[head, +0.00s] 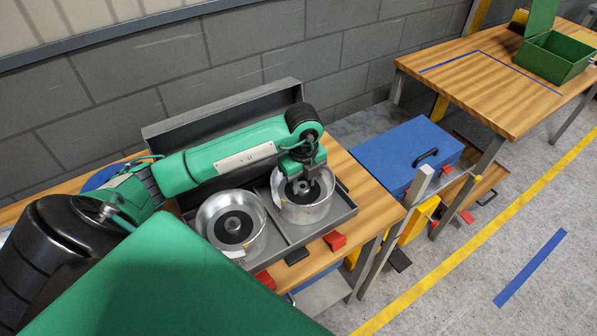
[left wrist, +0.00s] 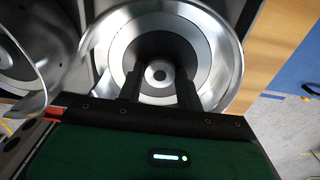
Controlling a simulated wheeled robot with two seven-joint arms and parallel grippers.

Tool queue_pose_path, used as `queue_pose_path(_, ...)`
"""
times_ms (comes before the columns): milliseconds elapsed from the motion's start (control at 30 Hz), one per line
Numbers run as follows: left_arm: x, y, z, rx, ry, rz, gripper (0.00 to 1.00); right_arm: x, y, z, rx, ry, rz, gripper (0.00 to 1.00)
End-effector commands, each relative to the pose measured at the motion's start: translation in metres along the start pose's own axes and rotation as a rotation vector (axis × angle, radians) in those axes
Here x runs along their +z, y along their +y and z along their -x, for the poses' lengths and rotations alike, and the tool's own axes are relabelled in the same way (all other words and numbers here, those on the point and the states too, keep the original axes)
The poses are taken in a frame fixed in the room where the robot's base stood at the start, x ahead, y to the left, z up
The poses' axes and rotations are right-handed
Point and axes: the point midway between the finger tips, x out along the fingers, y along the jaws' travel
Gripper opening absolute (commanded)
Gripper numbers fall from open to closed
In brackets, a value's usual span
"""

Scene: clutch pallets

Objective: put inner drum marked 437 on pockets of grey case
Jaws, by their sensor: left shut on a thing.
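The grey case (head: 325,229) lies open on the wooden bench, its lid raised at the back. Two silver drums with dark hubs are at its two pockets: a left drum (head: 206,217) and a right drum (head: 318,212). My left gripper (head: 303,187) reaches down over the right drum and is shut on its hub. The left wrist view shows the fingers (left wrist: 159,90) at the dark hub of that drum (left wrist: 227,60), with the left drum (left wrist: 32,105) partly in view. I cannot tell whether the held drum touches the pocket floor. No number is readable. My right gripper is not in view.
Red blocks (head: 335,240) and a black block (head: 297,256) sit along the bench's front edge. A blue toolbox (head: 390,155) stands right of the bench. A green box (head: 553,62) is on the far table. A wall runs behind the case.

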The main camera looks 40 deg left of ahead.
Motion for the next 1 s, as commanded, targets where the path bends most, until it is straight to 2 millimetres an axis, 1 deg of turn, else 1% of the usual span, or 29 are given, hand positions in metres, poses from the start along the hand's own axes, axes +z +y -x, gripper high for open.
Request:
queue_pose_path(33,-0.001,-0.001,0.000,-0.004,-0.001,0.000,0.00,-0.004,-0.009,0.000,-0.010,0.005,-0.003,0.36)
queue_pose_path(133,-0.001,-0.001,0.000,-0.003,0.000,0.000,0.00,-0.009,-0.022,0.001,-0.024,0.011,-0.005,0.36)
queue_pose_path(233,-0.001,-0.001,0.000,-0.002,0.000,-0.001,0.00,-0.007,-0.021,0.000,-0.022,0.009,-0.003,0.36)
queue_pose_path(333,0.000,-0.001,-0.002,-0.003,-0.001,0.000,0.00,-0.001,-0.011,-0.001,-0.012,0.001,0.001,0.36)
queue_pose_path(367,-0.001,0.001,-0.004,0.004,0.001,-0.001,0.41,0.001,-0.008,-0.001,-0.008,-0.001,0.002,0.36)
queue_pose_path(400,-0.001,0.001,-0.004,0.003,0.001,-0.001,0.49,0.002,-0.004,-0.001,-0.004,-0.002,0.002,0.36)
queue_pose_path(433,-0.001,0.001,-0.004,0.003,0.001,-0.001,0.55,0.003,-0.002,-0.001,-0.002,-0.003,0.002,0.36)
queue_pose_path(467,-0.001,0.001,-0.004,0.003,0.001,-0.001,0.57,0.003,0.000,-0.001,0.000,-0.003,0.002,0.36)
queue_pose_path(567,-0.001,0.001,-0.004,0.003,0.001,-0.001,0.57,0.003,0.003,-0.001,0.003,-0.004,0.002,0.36)
queue_pose_path(800,-0.001,0.001,-0.002,0.003,0.001,-0.001,0.57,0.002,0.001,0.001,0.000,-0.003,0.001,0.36)
queue_pose_path(867,-0.001,0.001,0.001,0.002,0.000,-0.001,0.57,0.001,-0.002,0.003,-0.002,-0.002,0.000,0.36)
queue_pose_path(1000,-0.001,0.000,0.013,0.002,0.000,-0.001,0.57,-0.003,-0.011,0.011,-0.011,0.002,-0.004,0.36)
